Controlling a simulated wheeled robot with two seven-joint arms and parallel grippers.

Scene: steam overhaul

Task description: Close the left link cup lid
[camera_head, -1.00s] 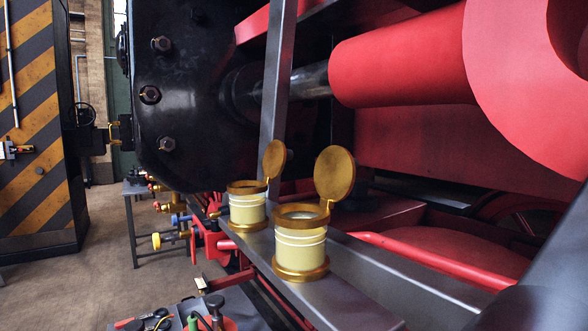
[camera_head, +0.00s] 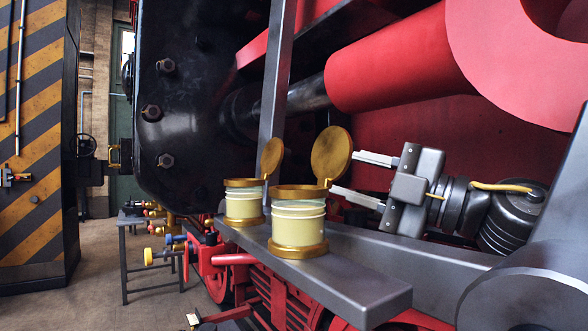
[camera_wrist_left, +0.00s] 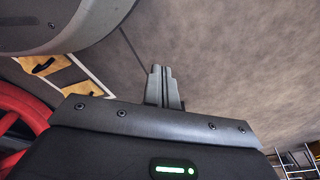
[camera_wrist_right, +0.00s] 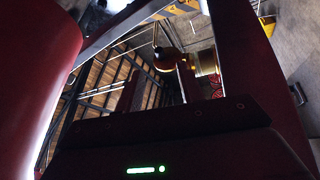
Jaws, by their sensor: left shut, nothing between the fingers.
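Two cream cups with brass rims stand upright on a grey metal bar. The left cup (camera_head: 243,203) is farther away, and its round brass lid (camera_head: 272,157) stands open. The nearer, right cup (camera_head: 298,222) also has its larger brass lid (camera_head: 331,154) standing open. My right gripper (camera_head: 366,178) is open just right of the nearer lid, its two fingers pointing left towards it, apparently not gripping it. The right wrist view shows a brass lid (camera_wrist_right: 168,57) between or beyond the fingers. My left gripper (camera_wrist_left: 163,75) is shut and empty in the left wrist view, over bare floor.
The grey bar (camera_head: 345,290) runs along the red locomotive frame. An upright grey bar (camera_head: 277,75) rises behind the cups. A red cylinder (camera_head: 390,70) hangs above my right gripper. A small table (camera_head: 130,219) with valve fittings stands at the left. A striped cabinet (camera_head: 38,140) is farther left.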

